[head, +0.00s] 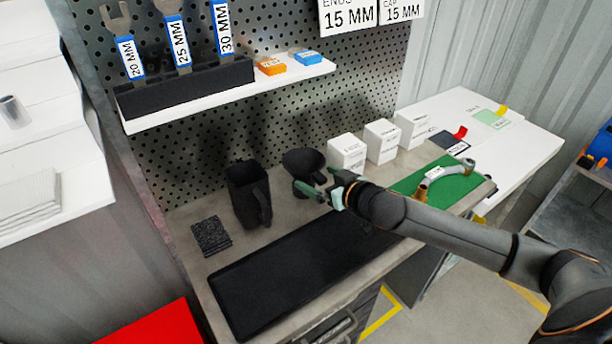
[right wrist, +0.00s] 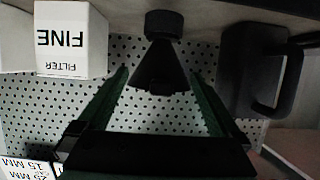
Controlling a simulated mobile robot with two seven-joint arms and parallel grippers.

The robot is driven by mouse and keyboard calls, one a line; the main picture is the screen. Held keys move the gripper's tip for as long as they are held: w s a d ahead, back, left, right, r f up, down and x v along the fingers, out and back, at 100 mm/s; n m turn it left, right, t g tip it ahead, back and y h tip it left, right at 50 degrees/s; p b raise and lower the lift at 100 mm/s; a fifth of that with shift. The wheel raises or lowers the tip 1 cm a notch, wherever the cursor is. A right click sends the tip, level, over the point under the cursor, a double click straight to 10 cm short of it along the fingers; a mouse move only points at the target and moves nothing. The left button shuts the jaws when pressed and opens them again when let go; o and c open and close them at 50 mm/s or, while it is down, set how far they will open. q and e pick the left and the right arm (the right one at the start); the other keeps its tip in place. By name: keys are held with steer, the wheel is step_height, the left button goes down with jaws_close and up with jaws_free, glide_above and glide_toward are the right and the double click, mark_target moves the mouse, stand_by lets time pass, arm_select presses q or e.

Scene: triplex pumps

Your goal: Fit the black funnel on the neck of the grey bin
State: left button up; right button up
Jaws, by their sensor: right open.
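The black funnel (head: 303,161) stands on the grey workbench with its wide mouth up, just right of a black jug (head: 245,190). In the right wrist view, which is upside down, the funnel (right wrist: 160,66) shows between the fingers, its narrow end towards a short dark cylinder. My right gripper (head: 322,189) is open, low at the funnel's near right side. In the right wrist view its green fingers (right wrist: 158,75) lie either side of the funnel, with visible gaps. I cannot make out the grey bin or its neck. My left gripper is out of view.
The jug (right wrist: 252,70) is close beside the funnel. White filter boxes (head: 347,152) stand on its other side. A black mat (head: 290,275) lies in front, mostly bare. A green mat (head: 412,183) bears a metal pipe piece. A wrench shelf (head: 230,97) overhangs the back.

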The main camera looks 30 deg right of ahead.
mark_target(308, 181)
steer(key=shift+x, duration=2.35)
steer(key=shift+r, duration=0.2)
